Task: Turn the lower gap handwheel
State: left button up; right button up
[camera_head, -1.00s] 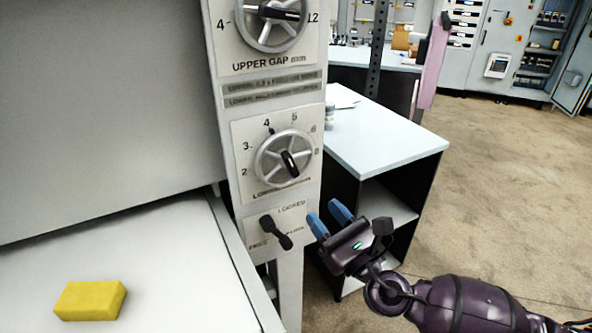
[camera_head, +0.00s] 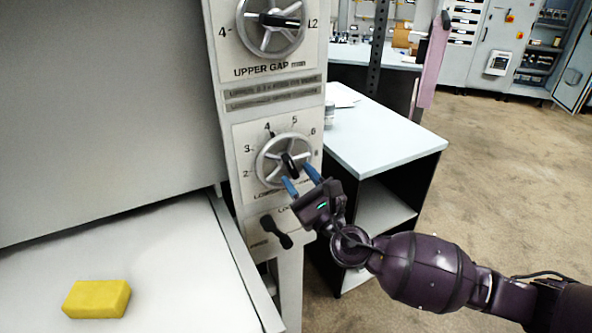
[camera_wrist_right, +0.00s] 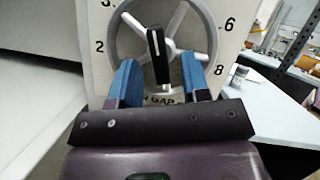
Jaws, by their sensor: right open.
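The lower gap handwheel (camera_head: 283,160) is a silver spoked wheel with a black grip, on a plate numbered from 2 to 8. It also shows in the right wrist view (camera_wrist_right: 128,42), at the top middle. My right gripper (camera_head: 302,179) is open at the wheel's lower right edge. In the right wrist view its blue fingertips (camera_wrist_right: 160,75) stand on either side of the black grip (camera_wrist_right: 157,55), with visible space between. I cannot tell whether the fingers touch the wheel. My left gripper is not in view.
The upper gap handwheel (camera_head: 271,22) is above. A black lock lever (camera_head: 276,231) sits just below the lower wheel, left of my gripper. A yellow block (camera_head: 97,299) lies on the white bed at left. A white-topped table (camera_head: 385,140) stands to the right.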

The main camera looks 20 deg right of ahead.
jog(key=shift+x, duration=0.8)
grip_shut()
